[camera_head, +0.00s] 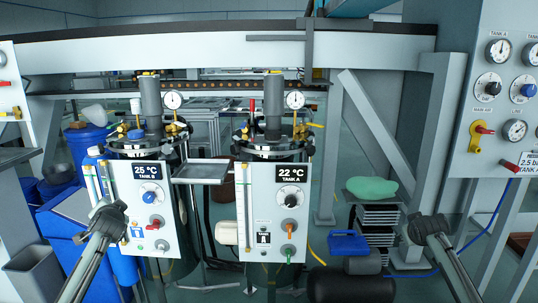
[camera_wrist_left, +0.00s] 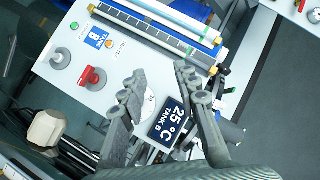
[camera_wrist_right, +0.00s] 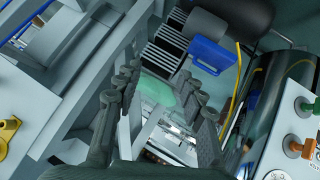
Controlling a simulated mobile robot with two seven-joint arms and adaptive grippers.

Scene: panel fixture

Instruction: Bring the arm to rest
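My left gripper (camera_head: 108,212) is in front of the tank B panel (camera_head: 172,237), at its lower left side. In the left wrist view my left gripper (camera_wrist_left: 159,72) has its two fingers apart with nothing between them. Beyond them are the panel's "25 °C TANK B" label (camera_wrist_left: 168,122) and a red knob (camera_wrist_left: 93,78). My right gripper (camera_head: 430,228) is at the right, clear of the tank A panel (camera_head: 262,238). In the right wrist view my right gripper (camera_wrist_right: 158,72) is open and empty, with a green rounded object (camera_wrist_right: 158,90) beyond it.
A grey tray (camera_head: 202,171) sits between the two tanks. A wall panel with gauges (camera_head: 490,125) stands at the right. A blue can (camera_head: 348,243), a dark cylinder (camera_head: 350,284) and a finned block (camera_head: 378,222) are on the floor. A diagonal strut (camera_head: 368,130) stands behind.

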